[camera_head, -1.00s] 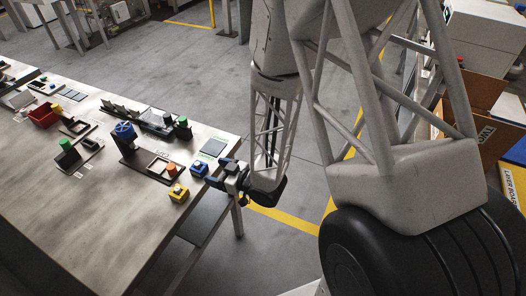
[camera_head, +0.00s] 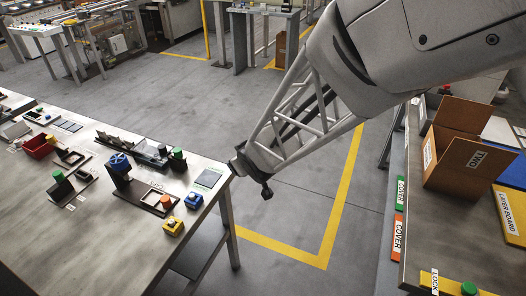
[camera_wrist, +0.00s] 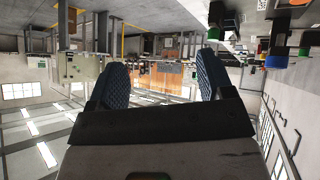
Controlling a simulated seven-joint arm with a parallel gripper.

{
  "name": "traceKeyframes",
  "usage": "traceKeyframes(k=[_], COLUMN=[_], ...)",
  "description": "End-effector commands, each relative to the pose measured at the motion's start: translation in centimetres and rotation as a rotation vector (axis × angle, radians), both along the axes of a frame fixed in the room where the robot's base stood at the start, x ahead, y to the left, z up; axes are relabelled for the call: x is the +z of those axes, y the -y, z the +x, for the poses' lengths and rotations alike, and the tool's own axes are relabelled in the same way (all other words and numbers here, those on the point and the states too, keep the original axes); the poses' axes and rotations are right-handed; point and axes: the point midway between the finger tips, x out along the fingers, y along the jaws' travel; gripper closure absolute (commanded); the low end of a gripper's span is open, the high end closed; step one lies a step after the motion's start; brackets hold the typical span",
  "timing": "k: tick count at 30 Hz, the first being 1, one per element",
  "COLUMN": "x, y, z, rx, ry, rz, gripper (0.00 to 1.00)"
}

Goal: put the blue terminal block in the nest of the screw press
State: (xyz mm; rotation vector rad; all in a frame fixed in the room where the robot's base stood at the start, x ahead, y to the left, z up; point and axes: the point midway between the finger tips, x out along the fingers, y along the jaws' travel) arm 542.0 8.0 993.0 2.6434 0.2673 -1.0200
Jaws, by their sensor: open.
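The blue terminal block (camera_head: 193,201) sits on the workbench near its right edge, with a light spot on top. The screw press (camera_head: 120,178) stands left of it, with a blue handwheel on top and a dark base. A pale framed opening on that base looks like the nest (camera_head: 152,196); its inside is too small to read. In the wrist view my gripper (camera_wrist: 163,77) is open, its two blue ridged fingers apart with nothing between them. In the head view the wrist is off the bench's right edge, right of the block, and the fingers cannot be made out.
A yellow block (camera_head: 173,226) stands in front of the blue one. A flat greenish panel (camera_head: 209,178) lies at the bench corner. An orange knob (camera_head: 166,201) is on the press base. A cardboard box (camera_head: 462,160) stands on the right table. Floor between the tables is open.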

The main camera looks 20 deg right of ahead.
Motion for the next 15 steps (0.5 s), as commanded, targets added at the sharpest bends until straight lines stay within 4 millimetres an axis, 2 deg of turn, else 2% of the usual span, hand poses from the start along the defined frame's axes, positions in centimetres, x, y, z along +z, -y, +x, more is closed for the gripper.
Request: traceKeyframes(k=[1,8,15], x=[1.4,5.8,10.0], y=[0.5,2.1,2.5], z=[-0.8,-5.9,-12.6], rx=[-0.032,-0.175,-0.287], ry=[-0.023,-0.176,-0.351], rz=[-0.006,-0.009,0.030], gripper=[0.26,0.26,0.26])
